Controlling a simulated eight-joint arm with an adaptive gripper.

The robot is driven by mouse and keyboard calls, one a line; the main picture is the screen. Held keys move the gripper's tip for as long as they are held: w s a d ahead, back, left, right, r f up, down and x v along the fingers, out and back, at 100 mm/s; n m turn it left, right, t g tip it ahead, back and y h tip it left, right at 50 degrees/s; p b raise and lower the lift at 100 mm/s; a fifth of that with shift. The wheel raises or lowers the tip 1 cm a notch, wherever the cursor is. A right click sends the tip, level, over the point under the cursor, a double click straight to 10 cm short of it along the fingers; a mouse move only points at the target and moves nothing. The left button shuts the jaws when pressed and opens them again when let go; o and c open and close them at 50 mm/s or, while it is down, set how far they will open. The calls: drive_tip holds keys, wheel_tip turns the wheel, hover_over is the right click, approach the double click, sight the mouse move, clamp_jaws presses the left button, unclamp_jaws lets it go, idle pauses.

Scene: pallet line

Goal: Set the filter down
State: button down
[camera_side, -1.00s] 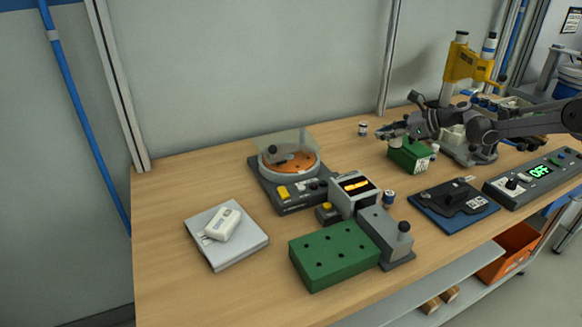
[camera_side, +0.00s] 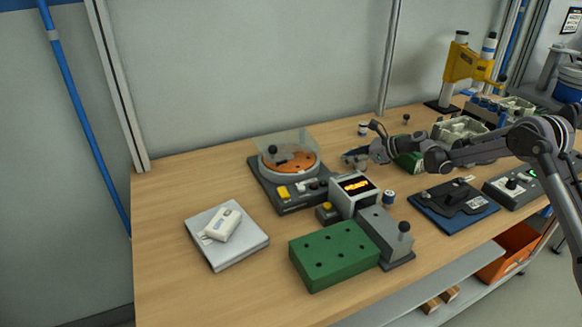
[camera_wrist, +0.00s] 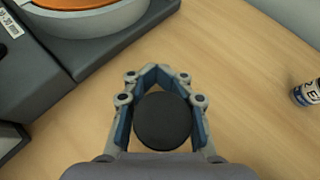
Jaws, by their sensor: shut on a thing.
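In the wrist view, my gripper (camera_wrist: 158,78) has its two fingers closed around a black round thing (camera_wrist: 163,122), seen from above as a plain disc; I take this to be the filter. It sits between the fingers, over bare wood as seen from the wrist. In the side view, my gripper (camera_side: 354,157) is low over the bench, right of the device with the orange disc (camera_side: 291,160). The held thing cannot be made out there, and whether it touches the bench cannot be told.
A small labelled vial (camera_wrist: 308,93) stands at the right in the wrist view. Bare wood (camera_side: 215,170) lies left.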

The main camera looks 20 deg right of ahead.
drive_tip(key=shift+f, duration=0.2)
drive_tip(key=c, duration=1)
unclamp_jaws()
drive_tip(key=shift+c, duration=0.2)
